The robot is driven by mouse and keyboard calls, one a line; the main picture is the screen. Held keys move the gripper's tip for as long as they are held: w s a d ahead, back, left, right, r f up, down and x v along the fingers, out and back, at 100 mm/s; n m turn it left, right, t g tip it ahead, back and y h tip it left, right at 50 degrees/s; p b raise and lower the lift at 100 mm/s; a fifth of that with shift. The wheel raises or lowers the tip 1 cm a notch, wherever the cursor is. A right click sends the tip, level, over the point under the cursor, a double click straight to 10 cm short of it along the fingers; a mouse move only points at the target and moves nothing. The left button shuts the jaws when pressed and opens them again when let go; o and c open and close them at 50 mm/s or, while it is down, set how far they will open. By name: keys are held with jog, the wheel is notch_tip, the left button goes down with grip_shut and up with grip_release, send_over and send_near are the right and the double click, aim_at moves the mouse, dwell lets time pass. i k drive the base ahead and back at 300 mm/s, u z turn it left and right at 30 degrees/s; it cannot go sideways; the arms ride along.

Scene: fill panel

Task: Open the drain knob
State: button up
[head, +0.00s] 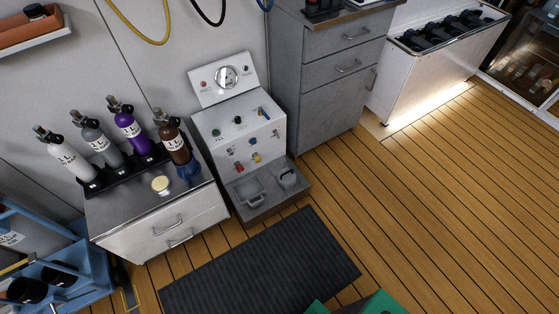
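The fill panel (208,122) is a white and grey unit against the wall, left of centre in the head view. A round gauge (227,77) sits on its upright back plate. Its sloping top carries a black knob (238,119) and a small blue-and-dark part (263,111). Its front face has several small coloured knobs, among them a yellow one (256,157) and a red one (238,167). The labels are too small to read, so I cannot tell which knob is the drain knob or how it is turned. My gripper is not in view; only green parts of my body show at the bottom edge.
A low cabinet (150,225) with several bottles stands left of the panel. A grey drawer cabinet (330,100) stands right of it. A grey tray (268,201) juts out at the panel's foot. A dark mat (260,265) lies in front. The wooden floor (420,210) at right is clear.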

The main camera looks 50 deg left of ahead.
aim_at(239, 168)
jog(key=z, duration=0.3)
jog(key=k, duration=1.2)
jog(key=u, duration=2.25)
jog(key=i, duration=1.05)
